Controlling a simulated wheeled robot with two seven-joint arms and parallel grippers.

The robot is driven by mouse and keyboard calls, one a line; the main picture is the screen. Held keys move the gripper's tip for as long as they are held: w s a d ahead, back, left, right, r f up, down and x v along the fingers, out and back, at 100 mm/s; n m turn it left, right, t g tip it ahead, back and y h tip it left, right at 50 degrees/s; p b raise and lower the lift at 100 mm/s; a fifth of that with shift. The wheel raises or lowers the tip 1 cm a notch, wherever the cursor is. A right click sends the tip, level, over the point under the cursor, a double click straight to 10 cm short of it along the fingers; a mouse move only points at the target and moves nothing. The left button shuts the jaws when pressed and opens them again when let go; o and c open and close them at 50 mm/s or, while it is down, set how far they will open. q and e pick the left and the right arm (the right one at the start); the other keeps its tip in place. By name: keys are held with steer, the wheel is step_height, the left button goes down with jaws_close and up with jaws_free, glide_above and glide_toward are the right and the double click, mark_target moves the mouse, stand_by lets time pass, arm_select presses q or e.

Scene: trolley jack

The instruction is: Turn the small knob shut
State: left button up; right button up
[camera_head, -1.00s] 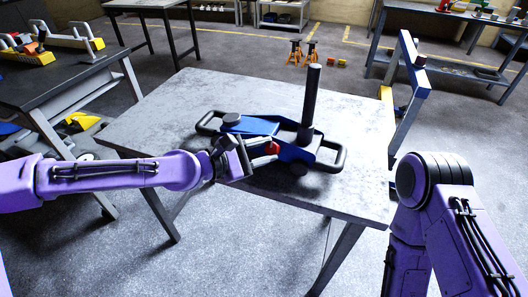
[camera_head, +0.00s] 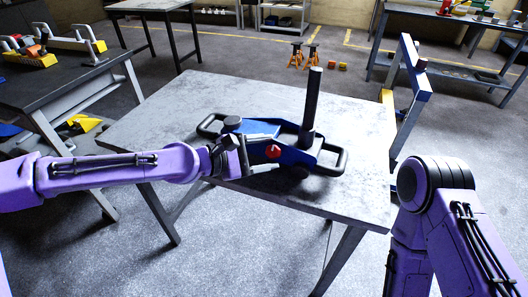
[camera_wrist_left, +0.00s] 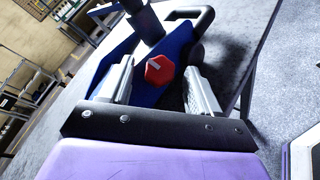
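The small red knob (camera_head: 273,152) sits on the near side of the blue trolley jack (camera_head: 296,155), with a pale mark on its face. In the left wrist view the knob (camera_wrist_left: 159,70) shows beyond the open fingers, roughly centred between them. My left gripper (camera_head: 243,154) is open and empty, to the left of the knob with a gap between them. In the left wrist view the gripper (camera_wrist_left: 160,84) has its two metal fingers well apart. My right arm shows at the right, but its gripper is out of view.
The jack lies on a grey table (camera_head: 165,105), with a dark upright post (camera_head: 312,105) and black bar handles at its ends. A blue frame (camera_head: 412,85) stands past the table's right edge. A dark workbench (camera_head: 60,85) is at the left. The table's left part is clear.

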arm_select(q)
steer(key=p+v, duration=0.1)
steer(key=v, duration=0.9)
steer(key=shift+a, duration=0.2)
steer(key=shift+s, duration=0.15)
